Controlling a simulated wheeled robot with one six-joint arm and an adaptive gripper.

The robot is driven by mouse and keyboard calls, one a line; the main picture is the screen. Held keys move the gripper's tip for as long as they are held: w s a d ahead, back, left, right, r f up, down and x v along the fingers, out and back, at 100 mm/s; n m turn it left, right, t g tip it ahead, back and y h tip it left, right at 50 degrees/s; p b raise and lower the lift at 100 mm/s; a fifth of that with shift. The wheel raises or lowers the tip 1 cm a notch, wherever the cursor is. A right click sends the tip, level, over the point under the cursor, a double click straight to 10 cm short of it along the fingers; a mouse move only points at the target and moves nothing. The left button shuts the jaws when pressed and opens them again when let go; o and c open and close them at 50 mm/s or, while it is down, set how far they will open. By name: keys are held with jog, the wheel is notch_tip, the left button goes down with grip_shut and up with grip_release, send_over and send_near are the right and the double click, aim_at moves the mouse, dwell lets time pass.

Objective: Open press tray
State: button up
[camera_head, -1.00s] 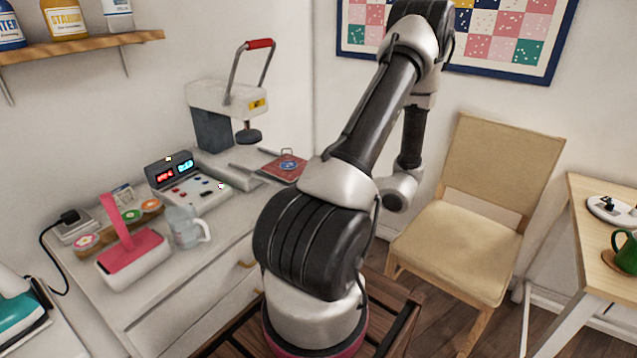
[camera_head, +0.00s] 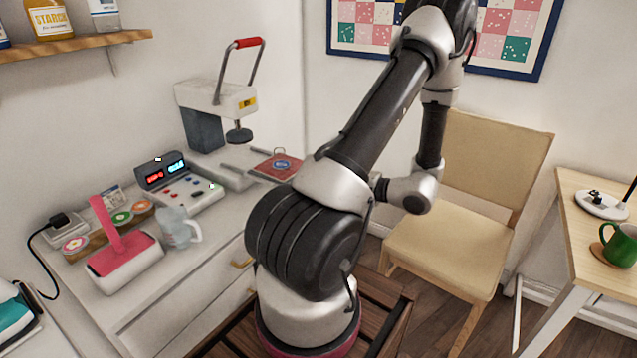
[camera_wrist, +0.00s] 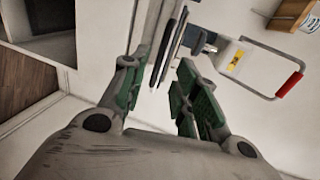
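The press (camera_head: 215,98) is a pale box with a red-gripped lever and a dark round head, standing on the cabinet top. Its flat grey tray (camera_head: 235,160) lies low under the head, partly hidden by my arm on the right. A red square piece with a blue round mark (camera_head: 276,166) lies at the tray's right end. In the wrist view, the press (camera_wrist: 236,62) is at upper right. My gripper (camera_wrist: 160,68) is open, with its green-padded fingers apart. A thin edge-on plate (camera_wrist: 168,45) shows beyond and between the fingertips; I cannot tell whether they touch it.
A control box with lit displays (camera_head: 165,172), a clear jug (camera_head: 178,228) and a pink-topped block (camera_head: 122,258) stand left of the press. A chair (camera_head: 455,235) stands to the right of my arm. A table (camera_head: 575,225) with a green mug (camera_head: 618,245) is at far right.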

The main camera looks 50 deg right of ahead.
jog(key=shift+v, duration=2.3)
jog(key=s+a+r+m+g+y, duration=0.1)
jog(key=s+a+g+y, duration=0.2)
jog(key=a+g, duration=0.25)
jog(key=s+a+r+g+y, duration=0.1)
jog(key=s+a+g+y, duration=0.2)
jog(key=a, duration=0.4)
jog(key=w+a+r+n+g+h, duration=0.1)
jog(key=w+a+r+n+h, duration=0.1)
jog(key=w+a+r+n, duration=0.2)
jog(key=w+a+r+n+h, duration=0.2)
jog(key=w+a+r+n, duration=0.1)
jog(key=a+r+n, duration=0.4)
jog(key=w+a+r+n+g+h, duration=0.1)
jog(key=w+a+r+n+h, duration=0.2)
jog(key=r+n, duration=0.4)
notch_tip(320, 180, up, 3)
jog(key=shift+w+a+r+g, duration=0.15)
jog(key=shift+w+a+g, duration=0.2)
jog(key=shift+w+a, duration=0.65)
